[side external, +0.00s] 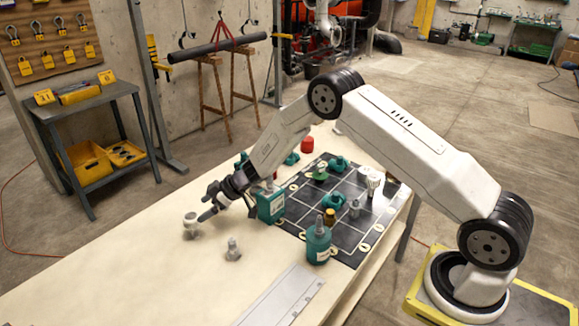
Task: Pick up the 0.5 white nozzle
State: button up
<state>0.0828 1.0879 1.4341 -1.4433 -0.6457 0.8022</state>
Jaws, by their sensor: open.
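A small whitish fitting (191,226) stands on the pale table at the left, just beside my gripper's lower finger. A second small grey-white fitting (233,250) stands lower and to the right. No size marking is readable, so I cannot tell which one is the 0.5 nozzle. My gripper (209,203) is open, low over the table, beside the first fitting and apart from the second. I cannot tell whether the lower finger touches the first fitting. More whitish parts, including a white piece (373,181), stand on the black grid mat (345,246).
A teal bottle (271,205) stands close to the right of my gripper. Another teal bottle (318,240) stands nearer the front. A red cap (307,144) and green fittings (338,164) sit farther back. A flat metal plate (283,299) lies in front. The table's left part is clear.

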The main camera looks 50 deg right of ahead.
aim_at(193, 216)
jog(key=shift+x, duration=1.5)
jog(key=shift+s+f, duration=0.1)
jog(key=shift+x, duration=2.55)
jog(key=c, duration=1.2)
